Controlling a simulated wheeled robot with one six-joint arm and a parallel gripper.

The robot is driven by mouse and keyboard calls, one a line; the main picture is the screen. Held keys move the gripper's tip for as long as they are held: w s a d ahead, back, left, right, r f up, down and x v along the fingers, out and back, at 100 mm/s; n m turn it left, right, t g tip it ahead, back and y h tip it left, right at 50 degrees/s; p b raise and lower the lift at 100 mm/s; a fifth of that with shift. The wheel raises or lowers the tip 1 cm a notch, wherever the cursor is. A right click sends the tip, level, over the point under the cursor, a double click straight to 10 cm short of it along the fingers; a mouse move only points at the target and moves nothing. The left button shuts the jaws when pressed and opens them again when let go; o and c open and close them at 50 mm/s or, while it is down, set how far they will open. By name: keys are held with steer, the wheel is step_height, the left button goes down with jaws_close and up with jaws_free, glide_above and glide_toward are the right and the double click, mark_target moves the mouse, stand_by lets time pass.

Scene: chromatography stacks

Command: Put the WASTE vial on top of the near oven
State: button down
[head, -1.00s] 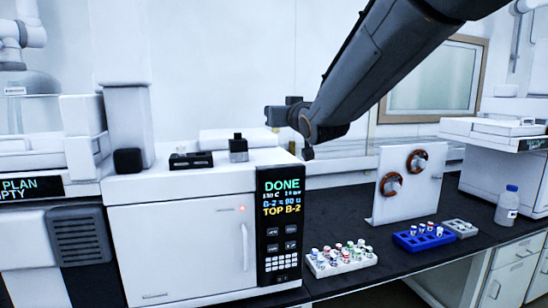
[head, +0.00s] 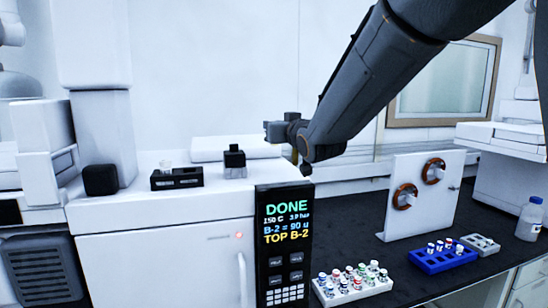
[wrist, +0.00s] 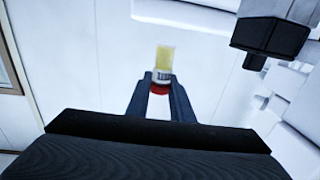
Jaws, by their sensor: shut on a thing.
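In the wrist view my gripper (wrist: 160,103) is shut on a vial (wrist: 164,62) with yellow contents, a barcode label and a red cap between the fingers. Any WASTE wording is too small to read. In the head view my gripper (head: 277,131) is above the back right of the near oven, and the vial cannot be made out there. The near oven (head: 155,265) is a white box with a dark panel reading DONE and TOP B-2. Its top carries a black tray (head: 177,180) and a black block (head: 235,165).
A white rack (head: 355,293) of several vials and a blue rack (head: 440,260) stand on the dark bench, right of the oven. A white stand (head: 440,208) with two coils is behind them. A grey tower (head: 102,135) rises at the oven's left. The oven's front top is bare.

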step_height(320, 180, down, 7)
steer(key=shift+f+p, duration=0.15)
steer(key=shift+p, duration=0.85)
steer(key=shift+f, duration=0.2)
steer(key=c, duration=1.6)
jaws_free()
steer(key=shift+r, duration=0.1)
steer(key=shift+o, duration=0.2)
steer(key=shift+r, duration=0.15)
steer(key=b+v, duration=0.3)
steer(key=v, duration=0.9)
steer(key=shift+b, duration=0.3)
